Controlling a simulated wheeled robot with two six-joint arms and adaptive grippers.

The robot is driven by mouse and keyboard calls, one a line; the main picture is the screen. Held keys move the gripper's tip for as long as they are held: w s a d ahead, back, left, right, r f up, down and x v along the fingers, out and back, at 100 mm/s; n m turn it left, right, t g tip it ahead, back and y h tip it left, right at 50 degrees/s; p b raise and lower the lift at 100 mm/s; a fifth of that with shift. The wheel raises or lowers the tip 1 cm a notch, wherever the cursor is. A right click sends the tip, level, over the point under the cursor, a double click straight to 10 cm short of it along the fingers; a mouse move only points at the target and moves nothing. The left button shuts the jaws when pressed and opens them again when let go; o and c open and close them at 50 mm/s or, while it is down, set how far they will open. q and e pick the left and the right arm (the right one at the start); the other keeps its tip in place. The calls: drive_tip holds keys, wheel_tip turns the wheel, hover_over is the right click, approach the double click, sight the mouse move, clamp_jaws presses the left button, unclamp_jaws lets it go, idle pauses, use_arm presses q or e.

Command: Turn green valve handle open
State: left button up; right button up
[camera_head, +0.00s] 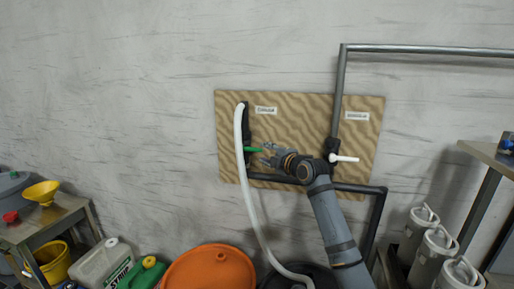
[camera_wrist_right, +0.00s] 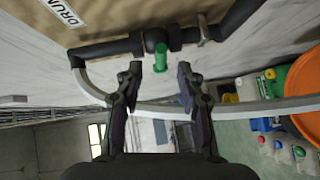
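The green valve handle (camera_head: 254,150) sticks out to the right from the black pipe fitting on the left of the wooden board (camera_head: 285,112). In the right wrist view the green handle (camera_wrist_right: 160,58) points toward the space between my fingers. My right gripper (camera_head: 266,154) is at the handle's right end in the head view. In the right wrist view its two fingers (camera_wrist_right: 158,82) are apart, one on each side of the handle's line, with nothing between them that I can see held. My left gripper is in neither view.
A white hose (camera_head: 244,175) hangs from the left fitting, close to the handle. A white valve handle (camera_head: 344,158) is on the right pipe. An orange drum (camera_head: 205,270) stands below. A cart with a yellow funnel (camera_head: 41,192) is at the left, grey canisters (camera_head: 433,255) at the right.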

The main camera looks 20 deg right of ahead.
sight(258, 150)
drive_tip(key=p+x, duration=0.1)
drive_tip(key=x, duration=0.5)
drive_tip(key=shift+w+p, duration=0.35)
drive_tip(key=shift+p, duration=0.05)
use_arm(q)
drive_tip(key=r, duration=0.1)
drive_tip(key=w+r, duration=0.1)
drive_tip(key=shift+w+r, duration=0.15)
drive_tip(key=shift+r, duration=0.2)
use_arm(e)
drive_tip(key=shift+w+f, duration=0.1)
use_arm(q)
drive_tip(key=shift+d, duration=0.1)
use_arm(e)
drive_tip(key=shift+c, duration=0.3)
clamp_jaws()
